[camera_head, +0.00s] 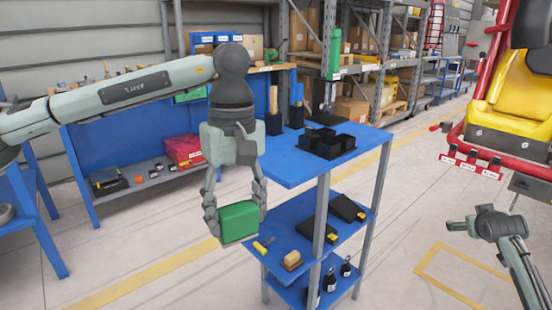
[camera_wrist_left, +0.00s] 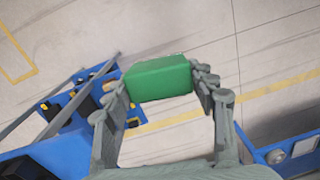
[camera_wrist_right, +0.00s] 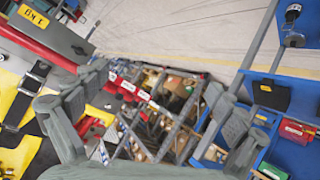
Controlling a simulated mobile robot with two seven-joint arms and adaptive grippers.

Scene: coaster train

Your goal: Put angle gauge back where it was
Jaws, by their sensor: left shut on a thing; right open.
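A green box-shaped block (camera_head: 239,222) is between the fingers of my left gripper (camera_head: 238,212), in the air in front of the blue cart. The left wrist view shows the same green block (camera_wrist_left: 158,78) with a finger at each end. I cannot tell for sure that it is the angle gauge; no other thing is clearly recognisable as one. My right gripper (camera_wrist_right: 150,85) is open and empty; in the head view it (camera_head: 480,225) is at the right, below the red and yellow coaster car (camera_head: 515,90), apart from it.
The blue cart (camera_head: 285,180) has black bins (camera_head: 327,143) on top, with a brush and black cases on the middle shelf and bottles below. A blue workbench (camera_head: 105,150) with a red box (camera_head: 184,150) stands behind. Storage racks line the back. Floor between cart and car is clear.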

